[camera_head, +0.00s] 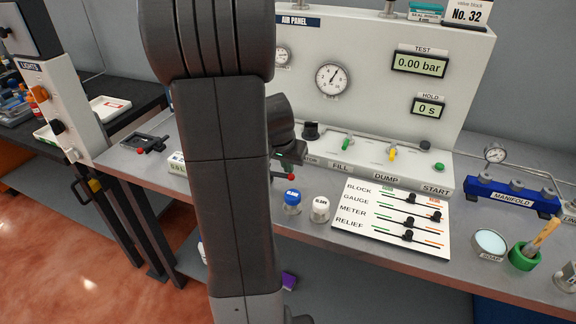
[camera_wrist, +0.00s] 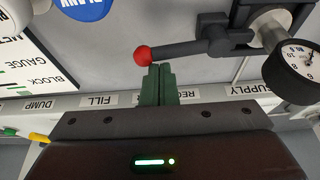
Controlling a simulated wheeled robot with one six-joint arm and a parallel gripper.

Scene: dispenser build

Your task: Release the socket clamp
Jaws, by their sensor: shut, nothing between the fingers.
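The clamp's dark lever (camera_wrist: 190,48) ends in a red ball knob (camera_wrist: 142,55) in the wrist view. The lever runs right to a dark clamp body beside a pale cylindrical fitting (camera_wrist: 272,28) with a gauge (camera_wrist: 296,70). My gripper (camera_wrist: 158,70) is shut and empty, its green fingertips just beside the knob and below the lever in the picture. I cannot tell whether they touch. In the head view a red knob (camera_head: 291,177) shows right of my arm; the rest of that clamp and my gripper are mostly hidden behind the arm.
Another dark device with a red knob (camera_head: 140,151) lies on the bench at left. The air panel (camera_head: 365,115) with its switches stands behind. BLANK (camera_head: 292,197) and BLEED-like caps (camera_head: 320,210) and a slider board (camera_head: 345,222) lie right of my arm.

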